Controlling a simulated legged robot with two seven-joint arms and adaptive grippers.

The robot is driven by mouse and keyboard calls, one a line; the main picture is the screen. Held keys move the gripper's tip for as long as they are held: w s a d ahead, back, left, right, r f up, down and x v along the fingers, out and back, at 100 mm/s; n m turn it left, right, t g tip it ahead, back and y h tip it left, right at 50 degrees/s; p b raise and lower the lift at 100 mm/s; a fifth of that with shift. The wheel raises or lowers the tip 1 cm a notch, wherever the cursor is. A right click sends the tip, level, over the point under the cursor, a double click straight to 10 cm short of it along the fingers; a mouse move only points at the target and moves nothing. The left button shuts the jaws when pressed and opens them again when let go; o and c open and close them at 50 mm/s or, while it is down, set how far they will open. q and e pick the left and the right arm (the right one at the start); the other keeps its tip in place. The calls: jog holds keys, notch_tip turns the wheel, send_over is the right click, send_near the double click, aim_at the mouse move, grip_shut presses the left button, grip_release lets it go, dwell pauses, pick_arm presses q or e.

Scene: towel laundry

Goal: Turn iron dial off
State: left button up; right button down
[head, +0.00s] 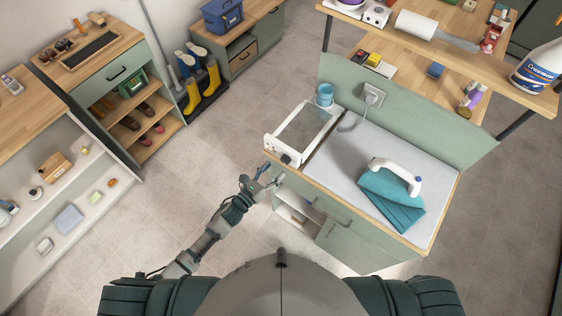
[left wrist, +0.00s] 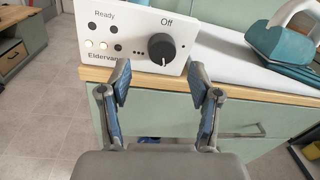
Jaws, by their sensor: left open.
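The black iron dial (left wrist: 161,49) is on a white control panel (left wrist: 180,22) at the counter's front edge, under the printed word "Off". Its white mark points down, away from that word. In the head view the dial (head: 286,159) is small and dark. My left gripper (head: 270,177) is open just in front of the panel. In the left wrist view its fingers (left wrist: 158,80) are apart, below the dial, with nothing between them. The iron (head: 396,173) sits on a folded teal towel (head: 392,205) on the ironing surface. My right gripper is not in view.
The wooden counter edge (left wrist: 240,92) runs just below the panel. A glass-topped unit (head: 303,128) lies behind the panel. A cabinet with an open shelf (head: 296,213) is beneath. The floor to the left is clear.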

aim_at(283, 162)
pick_arm(q)
jog(key=shift+x, duration=2.35)
jog(key=shift+s, duration=0.1)
jog(key=c, duration=1.1)
